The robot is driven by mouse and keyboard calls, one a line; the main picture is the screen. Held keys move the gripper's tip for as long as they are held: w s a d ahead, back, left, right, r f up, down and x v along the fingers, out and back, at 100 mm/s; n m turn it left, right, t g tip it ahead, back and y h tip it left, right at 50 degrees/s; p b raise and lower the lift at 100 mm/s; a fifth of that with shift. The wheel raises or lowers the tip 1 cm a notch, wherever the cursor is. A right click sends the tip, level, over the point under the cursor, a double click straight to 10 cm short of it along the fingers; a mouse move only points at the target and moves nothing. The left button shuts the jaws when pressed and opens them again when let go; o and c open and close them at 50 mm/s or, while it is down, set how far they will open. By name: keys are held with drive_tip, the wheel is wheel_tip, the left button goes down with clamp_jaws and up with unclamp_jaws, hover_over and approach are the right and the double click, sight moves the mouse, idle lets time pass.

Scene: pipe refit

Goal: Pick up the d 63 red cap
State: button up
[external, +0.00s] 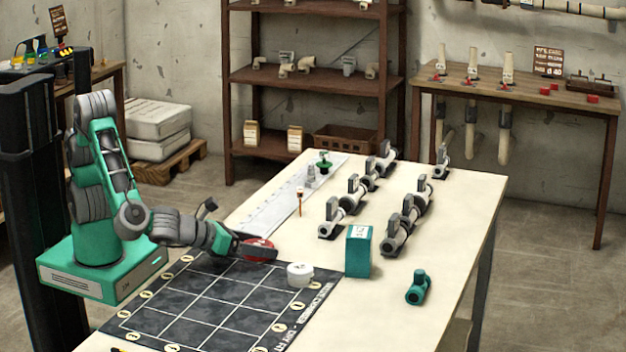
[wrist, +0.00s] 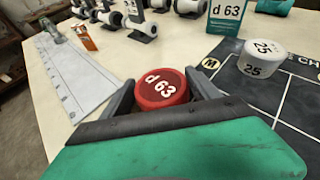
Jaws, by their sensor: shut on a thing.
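The red cap (wrist: 161,88) marked "d 63" sits between the two fingers of my gripper (wrist: 160,98) in the wrist view. My gripper is shut on it, with a dark finger on each side. In the external view the red cap (external: 260,249) shows partly behind a finger of my gripper (external: 258,250), over or close to the far edge of the dark grid mat. I cannot tell whether the cap touches the surface below.
A white cap (external: 299,274) marked 25 stands on the mat (external: 215,300) to the right. A teal "d 63" box (external: 359,251) and a teal fitting (external: 418,288) stand farther right. Several grey valves (external: 340,213) stand beyond. A long ruler (external: 285,200) lies at the left.

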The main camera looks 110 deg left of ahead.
drive_tip(key=shift+c, duration=0.9)
